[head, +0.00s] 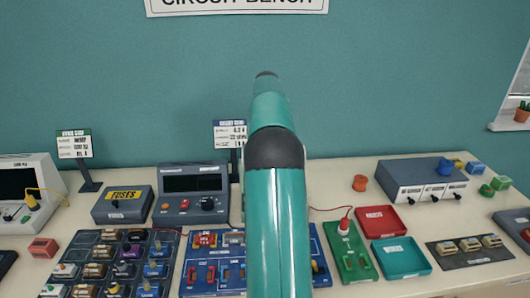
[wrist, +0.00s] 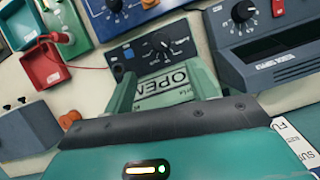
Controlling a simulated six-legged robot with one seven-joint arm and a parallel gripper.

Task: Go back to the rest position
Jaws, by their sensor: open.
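My gripper (wrist: 165,74) shows in the wrist view with its two pale green fingers apart. A plate marked "OPEN" (wrist: 172,88) shows between the fingers; I cannot tell whether it is part of the gripper or lies beyond it. No object is visibly gripped. A dark blue unit with a dial (wrist: 155,46) lies just past the fingertips. In the head view my teal arm rises in the middle, and the gripper itself cannot be made out there.
The bench (head: 335,178) holds a multimeter unit (head: 194,190), a fuse box (head: 122,204), a board of parts (head: 115,262), a red tray (head: 384,221), a teal tray (head: 401,257) and a grey-blue box (head: 421,179). Signs stand at the back. The wall above is mostly clear.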

